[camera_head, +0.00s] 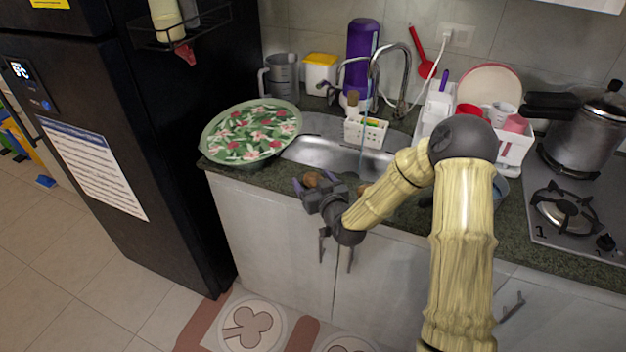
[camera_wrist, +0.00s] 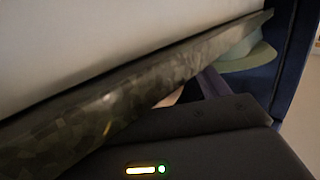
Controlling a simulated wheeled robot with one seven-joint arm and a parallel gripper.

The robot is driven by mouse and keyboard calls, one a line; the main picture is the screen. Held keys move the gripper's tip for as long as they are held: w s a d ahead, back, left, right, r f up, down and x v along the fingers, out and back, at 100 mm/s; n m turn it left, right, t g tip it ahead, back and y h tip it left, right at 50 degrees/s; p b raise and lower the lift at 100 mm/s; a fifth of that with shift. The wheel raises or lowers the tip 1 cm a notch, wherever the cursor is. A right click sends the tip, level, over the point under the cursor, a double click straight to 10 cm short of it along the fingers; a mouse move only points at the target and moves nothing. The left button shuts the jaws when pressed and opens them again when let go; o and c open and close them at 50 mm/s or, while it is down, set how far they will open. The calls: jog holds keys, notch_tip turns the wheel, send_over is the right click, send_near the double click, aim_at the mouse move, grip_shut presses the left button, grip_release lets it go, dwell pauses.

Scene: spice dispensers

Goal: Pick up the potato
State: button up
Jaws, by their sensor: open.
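A small brown, rounded thing that looks like the potato (camera_head: 312,179) sits at the front edge of the counter, left of the sink front, in the head view. My gripper (camera_head: 316,186) is at the counter's front edge, right by it, with its fingers apart. The gripper partly hides the brown thing, and I cannot tell whether they touch. Another tan patch (camera_head: 364,188) shows behind my arm, too covered to identify. In the wrist view, a purplish finger (camera_wrist: 212,84) reaches past the counter edge, and a small pale patch beside it is unclear.
The dark granite counter edge (camera_wrist: 100,108) runs very close to my wrist. A floral round tray (camera_head: 250,132) lies on the left, beside the black fridge (camera_head: 110,150). The sink (camera_head: 335,156) is behind my gripper; a pot (camera_head: 585,130) and stove stand right.

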aim_at(314, 175)
jog(key=c, duration=1.1)
notch_tip(314, 175, up, 10)
jog(key=shift+d, duration=0.1)
dwell(0.4)
